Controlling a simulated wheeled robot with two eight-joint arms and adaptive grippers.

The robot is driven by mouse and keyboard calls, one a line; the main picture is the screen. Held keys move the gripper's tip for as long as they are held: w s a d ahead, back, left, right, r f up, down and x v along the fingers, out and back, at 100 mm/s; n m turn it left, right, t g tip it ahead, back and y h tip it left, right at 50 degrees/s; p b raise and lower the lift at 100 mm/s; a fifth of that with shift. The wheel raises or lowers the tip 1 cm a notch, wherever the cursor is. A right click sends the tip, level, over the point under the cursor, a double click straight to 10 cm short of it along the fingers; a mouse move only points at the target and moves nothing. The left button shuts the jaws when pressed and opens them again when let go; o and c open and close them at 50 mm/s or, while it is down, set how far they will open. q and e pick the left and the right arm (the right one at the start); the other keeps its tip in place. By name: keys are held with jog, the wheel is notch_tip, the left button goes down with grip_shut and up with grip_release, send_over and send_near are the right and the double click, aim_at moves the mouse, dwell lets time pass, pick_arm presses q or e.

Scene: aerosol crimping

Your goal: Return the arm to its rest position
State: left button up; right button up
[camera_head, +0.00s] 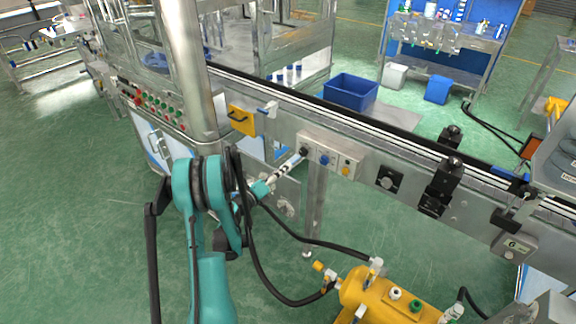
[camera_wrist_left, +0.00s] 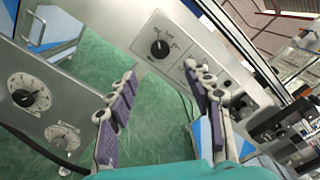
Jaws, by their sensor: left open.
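My left arm is teal and comes up from the bottom of the head view, bends, and reaches right toward the conveyor's front side. My left gripper (camera_head: 291,161) is in front of a small control box (camera_head: 318,148) with several knobs; whether it touches the box cannot be told from the head view. In the left wrist view the two purple-padded fingers of my left gripper (camera_wrist_left: 160,82) are spread apart with nothing between them. A black rotary knob (camera_wrist_left: 160,48) on a grey panel shows beyond the fingertips. My right gripper is not in view.
The conveyor (camera_head: 400,140) runs diagonally across the head view. A yellow tank (camera_head: 380,298) with hoses stands on the floor at lower right, with a black hose near my arm. A machine cabinet (camera_head: 160,125) stands at left. Green floor (camera_head: 80,240) is clear at lower left.

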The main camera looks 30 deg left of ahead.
pick_arm(q)
jog(key=shift+s, duration=0.3)
jog(key=d+r+n+y, duration=0.2)
jog(key=r+n+y, duration=0.2)
jog(key=r+n, duration=0.5)
jog(key=d+r+n+y, duration=0.35)
jog(key=r+n, duration=0.35)
jog(key=r, duration=0.4)
jog(key=s+d+f+n+g+h, duration=0.3)
jog(key=s+d+f+n+g, duration=0.2)
jog(key=s+d, duration=0.6)
jog(key=s+d+f+n+g+h, duration=0.3)
jog(key=s+d+f+n+g, duration=0.2)
jog(key=s+d, duration=0.7)
notch_tip(320, 180, down, 3)
jog(key=s+g, duration=0.1)
jog(key=s, duration=0.1)
jog(key=shift+s+r+n, duration=0.2)
jog(key=shift+s+n, duration=0.1)
